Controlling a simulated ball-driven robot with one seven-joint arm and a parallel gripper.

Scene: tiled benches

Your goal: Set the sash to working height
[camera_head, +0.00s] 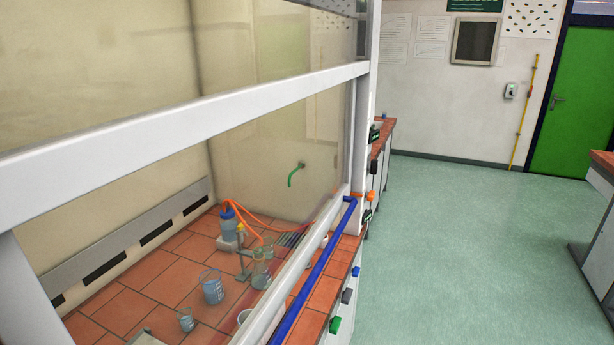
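The fume cupboard fills the left and middle of the view. Its clear sash pane (325,130) hangs in a white frame, with a wide white crossbar (190,118) running across it. A white lower rail (300,262) with a long blue bar (318,268) along its front lies low, close above the tiled front edge of the bench. I cannot tell how large any gap under the rail is. My gripper is not in view.
Behind the glass, a blue-capped bottle (230,225) with orange tubing and several beakers (213,290) stand on red tiles. Coloured knobs (335,325) line the bench front. Green floor (450,240) is clear at right, with another bench (600,190) and a green door (580,100) beyond.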

